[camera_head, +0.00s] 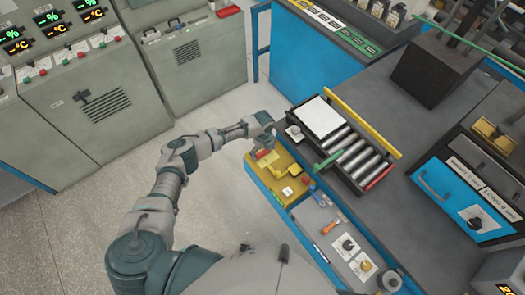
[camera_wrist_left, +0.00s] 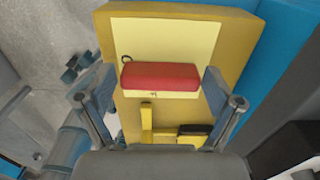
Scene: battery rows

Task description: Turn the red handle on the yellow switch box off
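The yellow switch box (camera_head: 290,203) sits at the left end of the blue bench front in the head view. It also fills the middle of the left wrist view (camera_wrist_left: 240,45). Its red handle (camera_wrist_left: 160,76) lies crosswise on a pale yellow plate in the wrist view. In the head view the red handle (camera_head: 262,154) is partly hidden under my left gripper (camera_head: 262,138). In the wrist view my left gripper (camera_wrist_left: 160,85) is open, with one finger on each side of the handle and a small gap at each end. My right gripper is not in view.
A yellow bracket (camera_wrist_left: 148,125) and a dark block (camera_wrist_left: 194,130) stand on the box near my fingers. A tray of grey cylinders (camera_head: 350,150) is just right of the box. A grey panel with knobs (camera_head: 330,230) adjoins it. Floor is clear to the left.

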